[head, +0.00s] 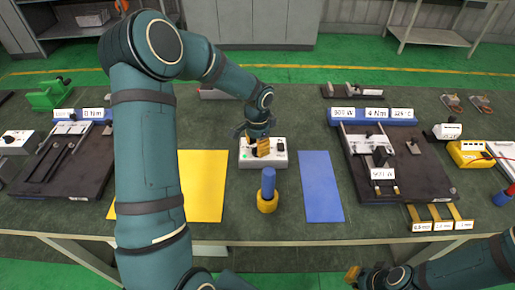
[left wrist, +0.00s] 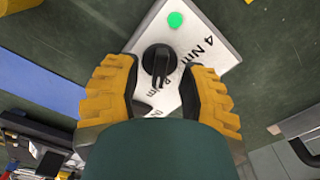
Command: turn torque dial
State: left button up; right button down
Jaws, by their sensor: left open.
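The torque dial (left wrist: 158,60) is a black round knob on a white control box (head: 278,159) in the middle of the table. The box (left wrist: 215,45) has a green button (left wrist: 175,20) and a printed "4 Nm" label. My left gripper (head: 260,147) is over the box and largely hides the dial in the head view. In the left wrist view its two yellow fingers (left wrist: 162,70) are open, one on each side of the dial, with gaps visible between them and the knob. My right gripper (head: 365,275) is low at the front, below the table edge, its jaws unclear.
A yellow mat (head: 205,185) and a blue mat (head: 320,185) flank the box. A yellow-and-blue tool (head: 268,190) stands in front of it. Dark fixtures (head: 65,165) and (head: 425,175) with labelled blue bars lie left and right.

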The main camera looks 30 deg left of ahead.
pick_arm(q)
jog(key=shift+f, duration=0.5)
grip_shut()
